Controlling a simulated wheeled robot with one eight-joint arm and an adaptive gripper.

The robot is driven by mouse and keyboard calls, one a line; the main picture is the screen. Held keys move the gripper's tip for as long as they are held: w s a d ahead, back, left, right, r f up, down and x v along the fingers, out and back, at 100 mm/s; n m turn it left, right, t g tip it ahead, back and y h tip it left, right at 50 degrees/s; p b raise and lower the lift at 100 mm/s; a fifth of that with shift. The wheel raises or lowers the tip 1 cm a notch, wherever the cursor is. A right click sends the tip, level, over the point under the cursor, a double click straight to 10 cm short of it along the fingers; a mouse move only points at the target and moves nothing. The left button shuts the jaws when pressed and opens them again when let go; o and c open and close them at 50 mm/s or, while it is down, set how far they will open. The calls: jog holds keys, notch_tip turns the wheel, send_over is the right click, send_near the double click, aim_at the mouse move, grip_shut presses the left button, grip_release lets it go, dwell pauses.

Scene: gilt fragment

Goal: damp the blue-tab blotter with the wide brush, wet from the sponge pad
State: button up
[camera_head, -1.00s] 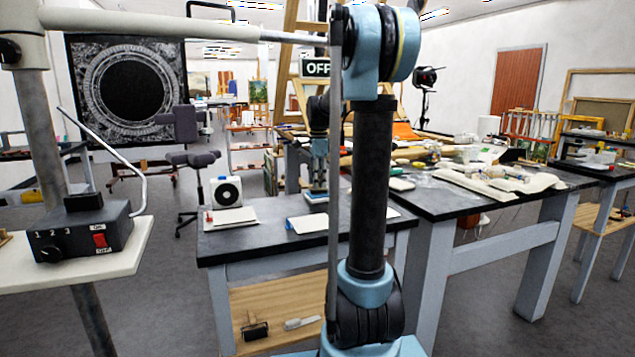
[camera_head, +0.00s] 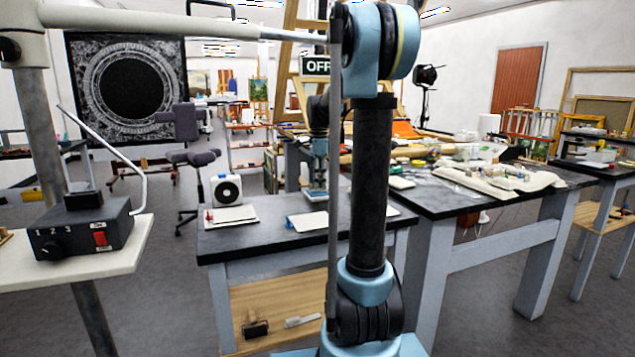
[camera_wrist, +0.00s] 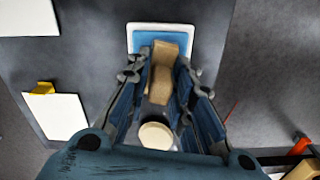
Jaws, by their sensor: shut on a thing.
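My gripper (camera_wrist: 163,95) is shut on the wide brush, whose tan head (camera_wrist: 170,55) and round cream end (camera_wrist: 155,135) show between the fingers. The sponge pad, blue in a white tray (camera_wrist: 160,26), lies under the far end of the brush in the wrist view; I cannot tell whether they touch. In the head view my gripper (camera_head: 319,176) is just above the pad (camera_head: 315,196) on the dark bench. The blue-tab blotter (camera_head: 310,221) is a white sheet with a blue tab at its left, in front of the pad. It is partly hidden by my arm.
A red-tab sheet (camera_head: 232,215) lies left of the blue-tab one. The wrist view shows a yellow-tab sheet (camera_wrist: 55,117) at left. A cluttered bench (camera_head: 450,205) adjoins at right. A control box (camera_head: 82,233) stands on a ledge at left.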

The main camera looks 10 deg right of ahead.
dwell(0.6)
jog(key=shift+r, duration=3.45)
